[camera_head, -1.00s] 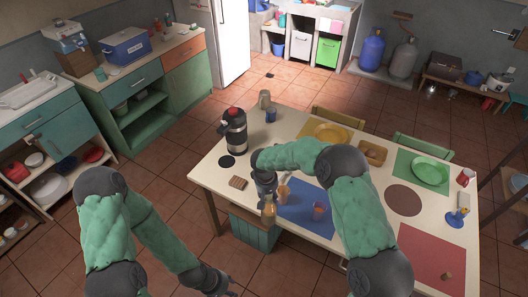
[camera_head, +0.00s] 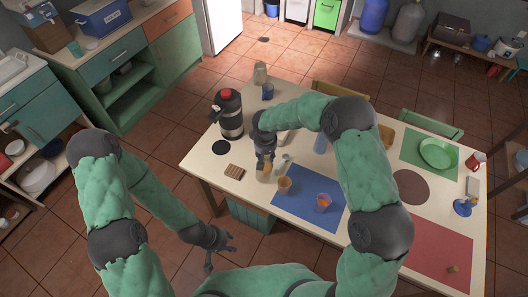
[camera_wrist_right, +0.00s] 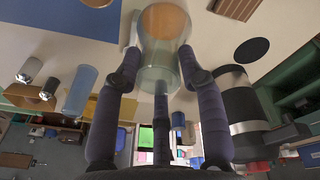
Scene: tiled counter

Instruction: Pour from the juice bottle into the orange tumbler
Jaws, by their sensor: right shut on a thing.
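The juice bottle (camera_head: 265,173), clear with orange-brown contents, is held in my right gripper (camera_head: 266,158) above the table, left of the blue mat. In the right wrist view, my gripper's dark fingers (camera_wrist_right: 160,95) close around the clear bottle (camera_wrist_right: 160,60), and its amber contents show at the top of the picture. Two small orange-toned cups stand by the bottle: one cup (camera_head: 284,185) at the mat's left edge, and another cup (camera_head: 323,203) on the mat. I cannot tell which is the orange tumbler. My left gripper (camera_head: 222,252) is open and empty, off the table's front left.
A black-and-steel flask (camera_head: 229,113) stands at the back left near a dark round mat (camera_head: 221,148). A small brown tile-like block (camera_head: 234,172) lies left of the bottle. The blue mat (camera_head: 298,211) has bare room at its front.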

